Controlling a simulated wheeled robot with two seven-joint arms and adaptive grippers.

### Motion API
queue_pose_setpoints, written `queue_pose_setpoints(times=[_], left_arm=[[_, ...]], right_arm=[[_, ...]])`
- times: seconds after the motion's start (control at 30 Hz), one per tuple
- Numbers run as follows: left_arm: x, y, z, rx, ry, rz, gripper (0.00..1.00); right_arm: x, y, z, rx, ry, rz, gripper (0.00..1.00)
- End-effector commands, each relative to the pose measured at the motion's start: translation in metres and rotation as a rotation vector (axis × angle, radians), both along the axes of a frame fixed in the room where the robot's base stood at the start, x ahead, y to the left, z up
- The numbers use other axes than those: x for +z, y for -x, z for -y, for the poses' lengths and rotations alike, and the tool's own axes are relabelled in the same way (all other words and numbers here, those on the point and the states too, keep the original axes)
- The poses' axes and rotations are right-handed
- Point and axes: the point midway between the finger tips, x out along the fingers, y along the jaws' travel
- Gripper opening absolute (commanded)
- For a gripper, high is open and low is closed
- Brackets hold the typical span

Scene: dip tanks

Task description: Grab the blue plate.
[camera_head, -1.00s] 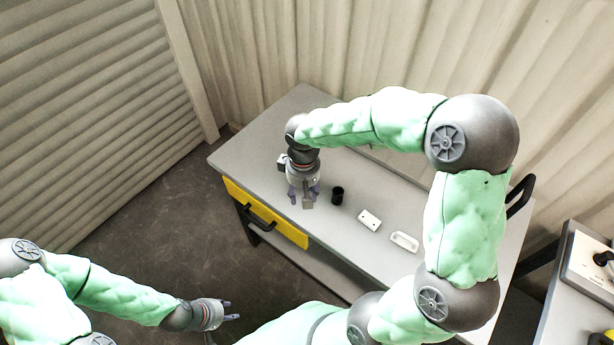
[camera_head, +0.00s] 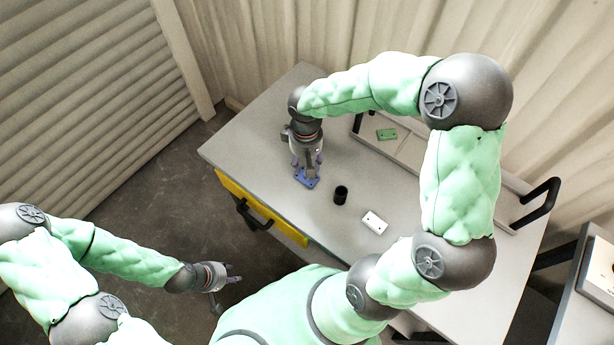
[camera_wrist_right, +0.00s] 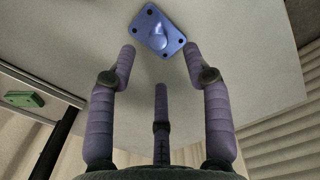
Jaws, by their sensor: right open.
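The blue plate (camera_head: 306,180) lies on the grey table near its front left part. It has dark corner holes and a raised rounded middle, seen in the right wrist view (camera_wrist_right: 158,40). My right gripper (camera_head: 309,170) points down at the plate from above. Its fingers are open and apart in the right wrist view (camera_wrist_right: 160,55), with the plate just beyond the two outer fingertips. I cannot tell whether any finger touches it. My left gripper (camera_head: 232,276) is open and empty, off the table over the floor.
A black cylinder (camera_head: 341,195) and a white plate (camera_head: 374,223) stand to the right of the blue plate. A green plate (camera_head: 387,134) lies in a tray (camera_head: 410,150) at the back. A yellow drawer (camera_head: 262,212) is at the front. The table's left end is clear.

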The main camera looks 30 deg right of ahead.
Motion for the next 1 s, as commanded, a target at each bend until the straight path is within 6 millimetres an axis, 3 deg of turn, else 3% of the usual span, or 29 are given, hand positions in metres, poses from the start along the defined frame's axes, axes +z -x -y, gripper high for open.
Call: queue_pose_setpoints(times=[0.23,0.5,0.77,0.97,1.0], left_arm=[[-0.009,0.0,0.0,0.0,0.0,0.0,0.4],[-0.027,0.0,0.0,0.0,0.0,0.0,0.4],[-0.026,0.0,0.0,0.0,0.0,0.0,0.4],[-0.026,0.0,0.0,0.0,0.0,0.001,0.4],[-0.026,0.0,0.0,0.0,0.0,0.001,0.4]], right_arm=[[-0.018,0.001,0.0,0.0,-0.001,-0.001,0.5],[-0.055,0.002,0.002,-0.001,-0.001,-0.001,0.5],[-0.057,0.002,0.001,0.0,-0.001,0.001,0.5],[-0.057,0.002,0.001,0.0,-0.001,0.001,0.0],[-0.057,0.002,0.001,0.0,-0.001,0.001,0.0]])
